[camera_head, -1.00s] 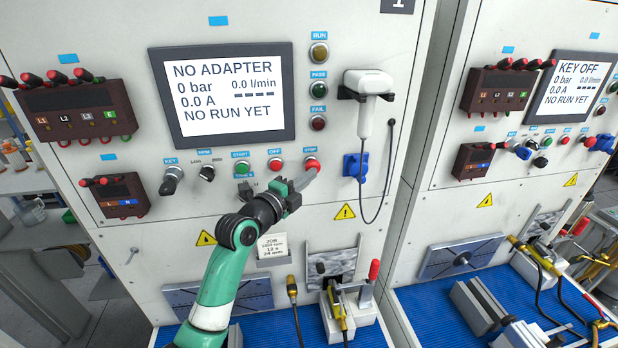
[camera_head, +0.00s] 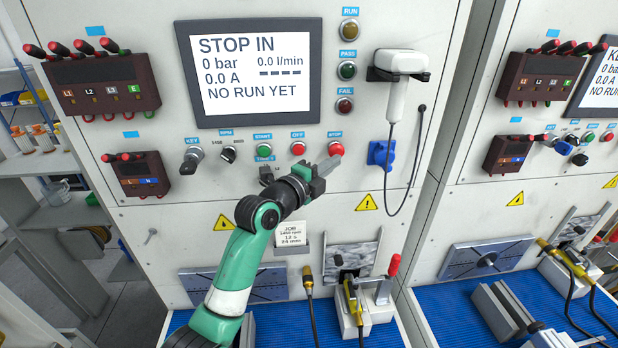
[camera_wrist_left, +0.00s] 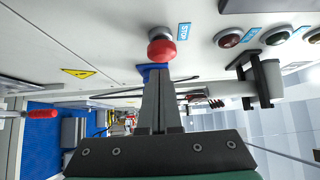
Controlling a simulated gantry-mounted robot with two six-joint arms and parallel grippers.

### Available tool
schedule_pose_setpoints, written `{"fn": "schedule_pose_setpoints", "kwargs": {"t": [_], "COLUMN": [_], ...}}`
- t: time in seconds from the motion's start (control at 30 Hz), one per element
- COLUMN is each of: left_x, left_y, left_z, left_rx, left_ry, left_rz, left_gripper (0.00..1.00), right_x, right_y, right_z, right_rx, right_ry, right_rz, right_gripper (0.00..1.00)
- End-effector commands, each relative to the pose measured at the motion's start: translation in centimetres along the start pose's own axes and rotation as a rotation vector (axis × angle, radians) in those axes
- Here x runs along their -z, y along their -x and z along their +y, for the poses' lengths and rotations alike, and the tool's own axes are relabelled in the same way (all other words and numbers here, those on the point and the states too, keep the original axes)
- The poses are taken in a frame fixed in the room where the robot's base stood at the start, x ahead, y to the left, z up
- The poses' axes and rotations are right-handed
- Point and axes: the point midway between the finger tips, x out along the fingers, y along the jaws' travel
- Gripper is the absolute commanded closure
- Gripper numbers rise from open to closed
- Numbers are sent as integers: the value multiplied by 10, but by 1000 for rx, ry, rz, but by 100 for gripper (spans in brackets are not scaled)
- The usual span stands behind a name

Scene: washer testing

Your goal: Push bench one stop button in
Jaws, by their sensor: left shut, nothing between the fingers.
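The red stop button (camera_head: 336,149) sits under its STOP label at the right end of the button row on bench one. The bench one screen (camera_head: 250,72) reads STOP IN, 0 bar and NO RUN YET. My left gripper (camera_head: 330,165) is shut and empty, with its tips just below the stop button. In the left wrist view the red button head (camera_wrist_left: 161,49) stands beyond the shut fingers (camera_wrist_left: 158,100); I cannot tell whether they touch it. My right gripper is not in view.
The red off button (camera_head: 298,149), green start button (camera_head: 264,149) and key switch (camera_head: 192,158) are left of it. A blue socket (camera_head: 381,154) and a scanner-like handset (camera_head: 398,85) with a hanging cable are to the right. Clamps stand on the blue mat below.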

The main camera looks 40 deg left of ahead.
Motion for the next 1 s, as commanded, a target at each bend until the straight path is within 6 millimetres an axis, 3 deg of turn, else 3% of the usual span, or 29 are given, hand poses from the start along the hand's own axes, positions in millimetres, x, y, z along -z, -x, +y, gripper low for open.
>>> {"fn": "schedule_pose_setpoints", "kwargs": {"t": [0.07,0.27,0.33,0.5,0.7,1.0], "left_x": [17,14,15,15,16,16], "left_y": [9,52,66,92,105,105], "left_z": [0,-2,-12,-9,-4,-3], "left_rx": [5,7,4,5,8,8], "left_ry": [2,2,4,4,4,3], "left_rz": [16,14,15,15,18,19], "left_gripper": [100,100,100,100,100,100], "right_x": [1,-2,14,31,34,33], "right_y": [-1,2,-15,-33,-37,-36], "right_z": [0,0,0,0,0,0], "right_rx": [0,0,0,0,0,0], "right_ry": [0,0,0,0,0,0], "right_rz": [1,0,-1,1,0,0], "right_gripper": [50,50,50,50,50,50]}}
